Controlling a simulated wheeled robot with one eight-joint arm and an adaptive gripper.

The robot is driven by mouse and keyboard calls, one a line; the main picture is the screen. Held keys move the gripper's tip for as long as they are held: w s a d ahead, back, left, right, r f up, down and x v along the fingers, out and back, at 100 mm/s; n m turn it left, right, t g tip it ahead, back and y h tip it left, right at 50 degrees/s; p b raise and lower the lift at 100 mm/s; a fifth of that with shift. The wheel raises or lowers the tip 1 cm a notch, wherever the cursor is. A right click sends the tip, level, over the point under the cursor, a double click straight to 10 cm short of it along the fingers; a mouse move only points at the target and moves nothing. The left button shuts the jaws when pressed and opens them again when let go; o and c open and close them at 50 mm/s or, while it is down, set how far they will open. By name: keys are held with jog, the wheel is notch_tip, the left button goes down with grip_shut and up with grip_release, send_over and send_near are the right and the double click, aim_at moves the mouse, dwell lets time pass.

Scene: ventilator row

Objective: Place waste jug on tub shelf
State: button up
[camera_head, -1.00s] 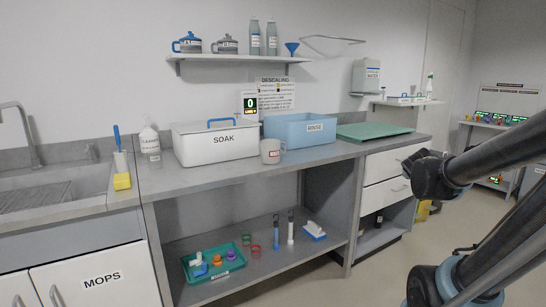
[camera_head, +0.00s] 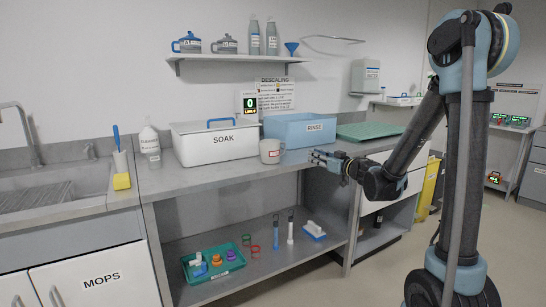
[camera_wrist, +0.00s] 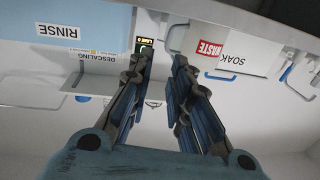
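The waste jug (camera_head: 270,151) is a pale mug-like vessel with a red label, upright on the counter in front of the white soak tub (camera_head: 215,147) and the blue rinse tub (camera_head: 298,131). My gripper (camera_head: 314,158) is just right of the jug, above the counter's front edge, pointing left. In the upside-down wrist view, the jug (camera_wrist: 190,38) shows beyond the right fingertip, its WASTE label readable. My gripper (camera_wrist: 162,55) is open and empty, with a narrow gap between its fingers. No shelf is marked as the tub shelf; a lower shelf (camera_head: 262,266) runs under the counter.
The wall shelf (camera_head: 240,57) holds lidded pots A and B, bottles and a blue funnel. The lower shelf carries a green tray (camera_head: 213,264), rings, brushes and a white-and-blue item. A green mat (camera_head: 370,131) lies right of the rinse tub.

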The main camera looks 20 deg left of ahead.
send_near(285, 147)
jog(key=shift+g, duration=0.4)
jog(key=w+a, duration=0.1)
jog(key=w+a+f, duration=0.1)
jog(key=w+a, duration=0.1)
jog(key=shift+w+a, duration=0.25)
jog(key=shift+a, duration=0.1)
jog(key=shift+r+x, duration=0.2)
jog(key=shift+x, duration=0.7)
jog(key=shift+r+x, duration=0.2)
jog(key=shift+x, duration=0.7)
jog(key=shift+r+x, duration=0.2)
jog(key=shift+x, duration=0.7)
jog(key=shift+s, duration=0.1)
jog(key=shift+c, duration=0.5)
grip_shut()
